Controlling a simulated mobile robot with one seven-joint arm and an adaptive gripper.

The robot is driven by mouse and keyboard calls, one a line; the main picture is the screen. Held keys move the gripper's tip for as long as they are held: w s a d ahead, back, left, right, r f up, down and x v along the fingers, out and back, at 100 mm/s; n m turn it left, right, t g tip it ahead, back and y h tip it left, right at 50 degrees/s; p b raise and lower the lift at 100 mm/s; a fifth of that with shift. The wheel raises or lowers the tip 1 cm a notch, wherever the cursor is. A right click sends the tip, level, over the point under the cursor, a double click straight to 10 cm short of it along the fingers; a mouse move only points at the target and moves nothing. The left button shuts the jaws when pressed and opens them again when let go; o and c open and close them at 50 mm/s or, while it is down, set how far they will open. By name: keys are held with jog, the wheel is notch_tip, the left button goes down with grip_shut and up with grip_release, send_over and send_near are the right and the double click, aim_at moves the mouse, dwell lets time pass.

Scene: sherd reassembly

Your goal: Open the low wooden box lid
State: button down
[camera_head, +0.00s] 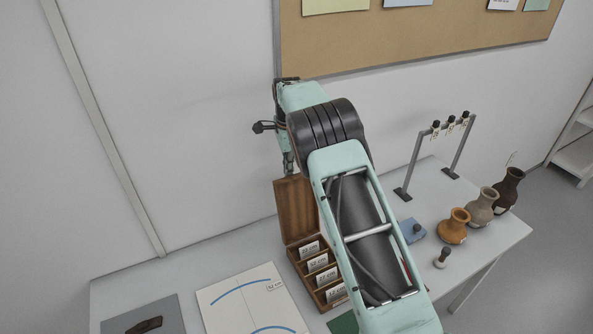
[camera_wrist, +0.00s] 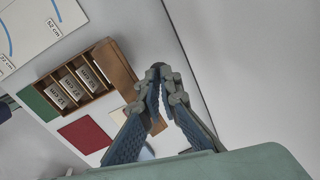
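The low wooden box (camera_head: 322,284) stands on the table with its lid (camera_head: 295,210) raised upright against the back side. Its compartments with white labelled cards are exposed. In the wrist view the box (camera_wrist: 48,88) and its brown lid (camera_wrist: 114,66) lie left of the fingers. My gripper (camera_wrist: 163,76) has its fingertips together with nothing visible between them. In the head view my gripper (camera_head: 288,168) is partly hidden behind my arm, close above the top of the lid; whether it touches the lid cannot be told.
A drawing board (camera_head: 250,300) and a grey mat (camera_head: 160,318) lie left of the box. Right are a blue piece (camera_head: 412,231), an orange vase (camera_head: 453,226), a grey vase (camera_head: 481,207), a dark vase (camera_head: 508,190) and a metal rack (camera_head: 408,170). The wall is close behind.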

aim_at(292, 178)
jog(key=c, duration=2)
grip_release()
jog(key=s+f, duration=0.1)
jog(key=s+d+f, duration=0.1)
jog(key=f, duration=0.1)
jog(key=shift+g, duration=0.4)
jog(key=shift+o, duration=1.3)
jog(key=shift+w+f, duration=0.15)
jog(key=shift+w, duration=0.05)
jog(key=shift+d, duration=0.1)
jog(key=shift+w+r, duration=0.1)
jog(key=shift+r, duration=0.1)
